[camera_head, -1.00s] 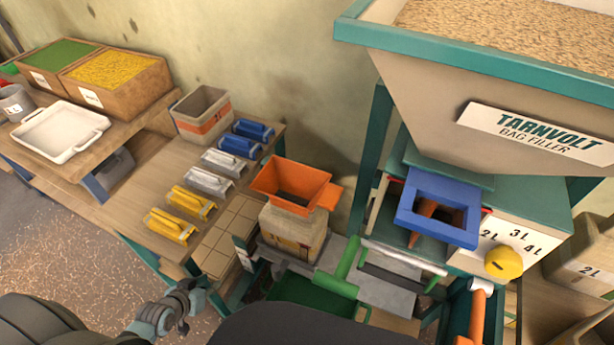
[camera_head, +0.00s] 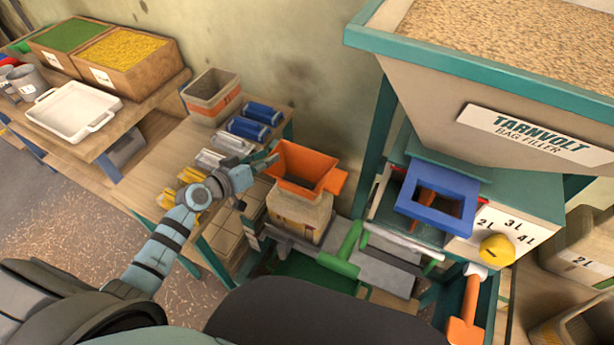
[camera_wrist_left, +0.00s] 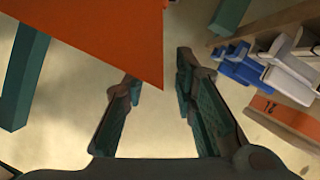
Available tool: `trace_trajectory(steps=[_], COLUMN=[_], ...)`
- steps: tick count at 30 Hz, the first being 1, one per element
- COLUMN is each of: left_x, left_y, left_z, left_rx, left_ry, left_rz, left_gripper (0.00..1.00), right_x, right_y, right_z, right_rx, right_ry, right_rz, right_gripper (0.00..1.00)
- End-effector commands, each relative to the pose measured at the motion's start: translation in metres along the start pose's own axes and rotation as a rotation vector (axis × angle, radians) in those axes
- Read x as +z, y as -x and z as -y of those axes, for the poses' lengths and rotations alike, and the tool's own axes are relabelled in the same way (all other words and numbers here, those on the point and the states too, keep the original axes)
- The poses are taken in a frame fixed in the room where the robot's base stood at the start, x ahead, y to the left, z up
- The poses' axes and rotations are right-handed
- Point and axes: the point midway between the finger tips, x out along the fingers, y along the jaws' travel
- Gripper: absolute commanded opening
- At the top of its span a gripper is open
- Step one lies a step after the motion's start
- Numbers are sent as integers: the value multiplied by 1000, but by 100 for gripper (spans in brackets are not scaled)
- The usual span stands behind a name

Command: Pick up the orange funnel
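The orange funnel (camera_head: 303,168) sits in the mouth of a beige bag (camera_head: 299,213) in the head view, with a tab sticking out on its right. My left gripper (camera_head: 258,168) is just left of the funnel, close to its left rim. The orange funnel (camera_wrist_left: 95,35) fills the upper left there, in front of part of the left finger. Whether they touch I cannot tell. My right gripper is not in view.
The teal-framed bag filler (camera_head: 520,75) with its blue chute (camera_head: 438,206) stands to the right. Blue, grey and yellow clips (camera_head: 255,120) lie on the wooden table to the left, near a striped bin (camera_head: 211,97). A green handle (camera_head: 350,242) stands just right of the bag.

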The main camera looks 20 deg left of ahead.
Motion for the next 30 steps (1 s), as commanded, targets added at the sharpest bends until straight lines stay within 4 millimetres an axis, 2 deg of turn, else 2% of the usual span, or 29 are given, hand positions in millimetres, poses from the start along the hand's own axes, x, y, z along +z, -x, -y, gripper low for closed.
trace_trajectory(steps=[3, 9, 14, 15, 26, 30], left_x=[0, 0, 0, 0, 0, -8], left_y=[-17, -19, -18, -18, -18, -15], left_z=[1, 1, 1, 1, 1, -3], left_rx=[-1, -1, -2, -2, -1, -1], left_ry=[2, 0, 0, 0, 0, -2], left_rz=[-2, 0, 0, 0, 0, -1], left_gripper=[26, 26, 2, 0, 0, 0], right_x=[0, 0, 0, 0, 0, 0], right_y=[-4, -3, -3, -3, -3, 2], right_z=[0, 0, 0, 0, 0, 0], right_rx=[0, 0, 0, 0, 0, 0], right_ry=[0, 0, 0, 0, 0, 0], right_rz=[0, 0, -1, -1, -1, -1], right_gripper=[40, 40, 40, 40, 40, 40])
